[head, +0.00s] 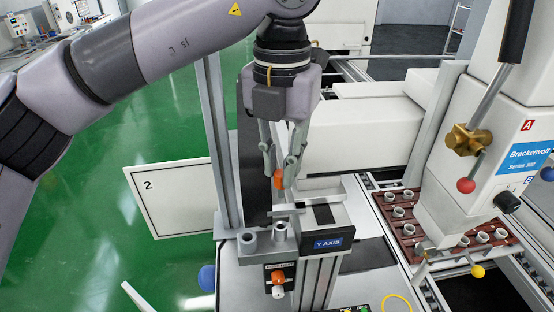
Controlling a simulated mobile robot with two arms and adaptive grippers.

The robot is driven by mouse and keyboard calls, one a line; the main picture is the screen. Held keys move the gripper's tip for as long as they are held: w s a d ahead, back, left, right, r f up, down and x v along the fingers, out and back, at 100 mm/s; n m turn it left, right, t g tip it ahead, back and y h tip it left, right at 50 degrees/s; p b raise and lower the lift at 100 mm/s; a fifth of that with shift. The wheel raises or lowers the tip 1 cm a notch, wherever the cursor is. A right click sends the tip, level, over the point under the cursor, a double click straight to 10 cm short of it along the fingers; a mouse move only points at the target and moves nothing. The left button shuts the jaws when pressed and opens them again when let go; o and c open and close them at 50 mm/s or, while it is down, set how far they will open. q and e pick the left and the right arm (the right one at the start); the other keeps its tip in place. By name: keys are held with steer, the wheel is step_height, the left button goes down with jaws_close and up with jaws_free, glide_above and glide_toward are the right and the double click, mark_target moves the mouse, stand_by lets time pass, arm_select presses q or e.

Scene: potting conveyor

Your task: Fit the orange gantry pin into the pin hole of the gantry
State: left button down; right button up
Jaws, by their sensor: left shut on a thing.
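My left gripper (280,165) comes down from the top centre in the head view, pointing downward. It is shut on the orange gantry pin (279,179), which shows between its fingertips. The pin is held above the grey gantry block marked Y AXIS (328,243). Grey cylindrical sockets (279,231) stand on the bracket at the left of that block, below the pin and apart from it. I cannot tell which opening is the pin hole. My right gripper is not in view.
A white machine with a brass knob (468,140) and a red ball lever (466,185) stands at the right. A brown tray (408,228) with several grey cups lies beside it. A grey upright post (213,140) and a white panel marked 2 (170,200) are at the left.

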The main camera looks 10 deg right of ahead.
mark_target(281, 197)
arm_select(q)
steer(key=shift+f+b, duration=2.55)
steer(key=shift+f, duration=0.4)
steer(key=shift+b, duration=0.3)
steer(key=shift+f+b, duration=1.1)
steer(key=shift+f, duration=0.15)
steer(key=shift+r, duration=0.25)
steer(key=shift+r+p, duration=0.65)
steer(key=shift+r, duration=0.1)
